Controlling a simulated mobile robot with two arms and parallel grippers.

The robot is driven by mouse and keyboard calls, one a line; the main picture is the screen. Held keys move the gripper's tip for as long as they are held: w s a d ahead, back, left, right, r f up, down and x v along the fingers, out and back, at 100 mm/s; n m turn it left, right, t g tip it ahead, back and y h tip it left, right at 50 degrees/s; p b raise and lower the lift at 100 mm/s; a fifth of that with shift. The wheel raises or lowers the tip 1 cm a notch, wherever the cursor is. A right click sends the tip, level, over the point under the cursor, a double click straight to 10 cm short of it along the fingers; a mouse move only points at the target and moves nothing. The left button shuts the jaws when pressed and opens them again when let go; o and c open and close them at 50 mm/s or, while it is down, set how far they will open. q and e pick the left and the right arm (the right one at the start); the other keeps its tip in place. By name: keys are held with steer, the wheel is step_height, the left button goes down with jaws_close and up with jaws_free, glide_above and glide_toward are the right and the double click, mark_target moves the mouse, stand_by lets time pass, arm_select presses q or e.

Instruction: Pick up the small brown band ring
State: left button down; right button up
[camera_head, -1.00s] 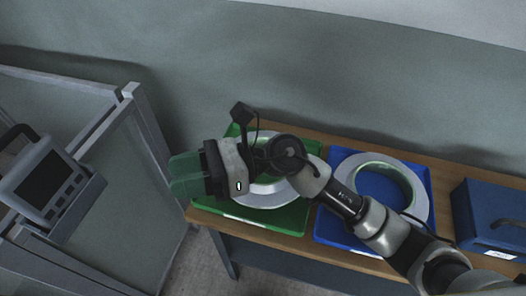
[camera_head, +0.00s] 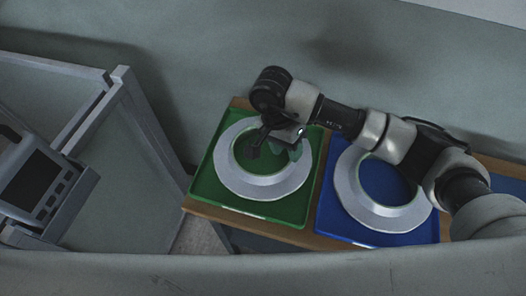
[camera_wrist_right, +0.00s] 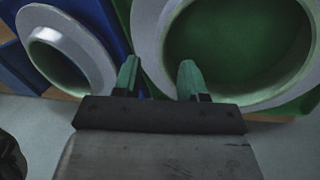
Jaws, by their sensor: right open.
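I cannot make out a small brown band ring in either view. A large pale grey ring (camera_head: 264,187) lies on a green tray (camera_head: 204,186), and a similar ring (camera_head: 380,217) lies on a blue tray (camera_head: 335,233). My right gripper (camera_head: 287,155) is over the green tray's ring, its green fingers pointing downward. In the right wrist view my right gripper (camera_wrist_right: 158,72) is open, with nothing between its fingers. That view shows the green tray's ring (camera_wrist_right: 150,40) on the right and the blue tray's ring (camera_wrist_right: 82,62) on the left. My left gripper is not in view.
The trays stand side by side on a wooden bench top (camera_head: 236,229) against a grey-green wall. A metal-framed panel (camera_head: 120,150) stands to the left of the bench. A grey device with a dark screen (camera_head: 36,182) is at the far left.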

mark_target(288, 164)
steer(key=p+x, duration=0.1)
steer(key=x, duration=0.2)
steer(key=p+x, duration=0.1)
steer(key=x, duration=0.1)
steer(key=shift+s+a+p, duration=0.3)
steer(key=shift+f, duration=0.25)
steer(key=shift+c, duration=0.7)
jaws_close()
